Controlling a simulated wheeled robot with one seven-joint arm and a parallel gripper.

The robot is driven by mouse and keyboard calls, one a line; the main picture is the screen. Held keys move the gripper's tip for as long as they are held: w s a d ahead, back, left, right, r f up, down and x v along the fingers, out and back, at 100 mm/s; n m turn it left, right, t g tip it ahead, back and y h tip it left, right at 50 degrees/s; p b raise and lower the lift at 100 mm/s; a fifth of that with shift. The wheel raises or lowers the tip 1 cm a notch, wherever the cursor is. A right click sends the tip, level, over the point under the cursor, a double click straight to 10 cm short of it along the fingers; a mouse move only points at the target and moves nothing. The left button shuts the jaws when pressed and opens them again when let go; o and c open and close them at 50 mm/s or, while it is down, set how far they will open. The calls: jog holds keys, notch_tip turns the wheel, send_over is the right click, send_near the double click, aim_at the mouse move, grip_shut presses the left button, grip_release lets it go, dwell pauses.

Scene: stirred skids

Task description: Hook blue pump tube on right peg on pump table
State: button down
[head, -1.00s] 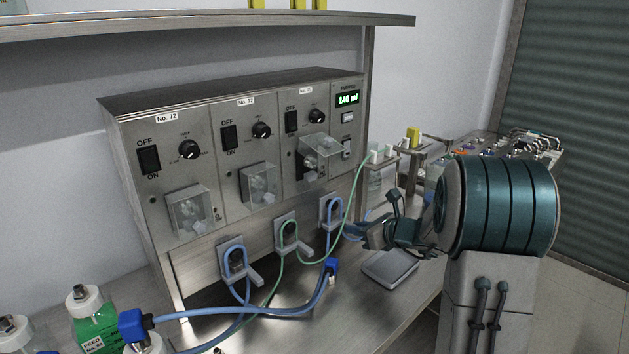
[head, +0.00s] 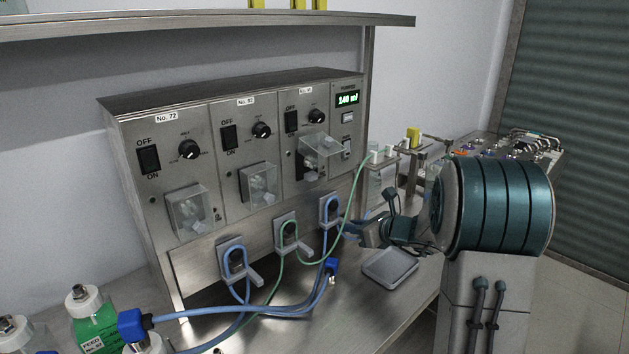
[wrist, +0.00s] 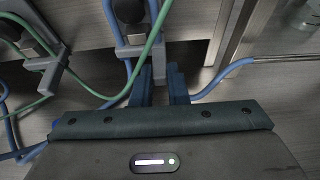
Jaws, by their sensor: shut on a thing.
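The blue pump tube (head: 326,241) loops up around the right peg (head: 337,199), a dark round post on a grey bracket. It also shows in the wrist view (wrist: 126,72), and another blue stretch (wrist: 228,78) runs off to the right. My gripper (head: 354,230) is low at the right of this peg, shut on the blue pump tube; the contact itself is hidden. In the wrist view the two dark fingers (wrist: 161,82) are a little apart, with the bracket's grey arm (wrist: 160,62) seen between them.
A green tube (head: 347,195) crosses close in front of the right peg and loops over the middle peg (head: 289,228). Another blue tube sits on the left peg (head: 234,258). A blue connector (head: 331,266) hangs below, and a flat grey scale (head: 390,267) lies under my gripper.

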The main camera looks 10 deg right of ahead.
jog(key=shift+f+b, duration=0.35)
dwell(0.7)
jog(key=c, duration=1.3)
grip_release()
jog(key=shift+c, duration=0.2)
jog(key=shift+o, duration=0.5)
jog(key=shift+s+r, duration=0.1)
jog(key=shift+s+d+r, duration=0.25)
jog(key=shift+s+d, duration=0.15)
jog(key=shift+s, duration=0.05)
jog(key=shift+s+d, duration=0.1)
jog(key=shift+s+d+r, duration=0.3)
jog(key=shift+s, duration=0.15)
jog(key=shift+p+v, duration=0.3)
jog(key=shift+v, duration=0.45)
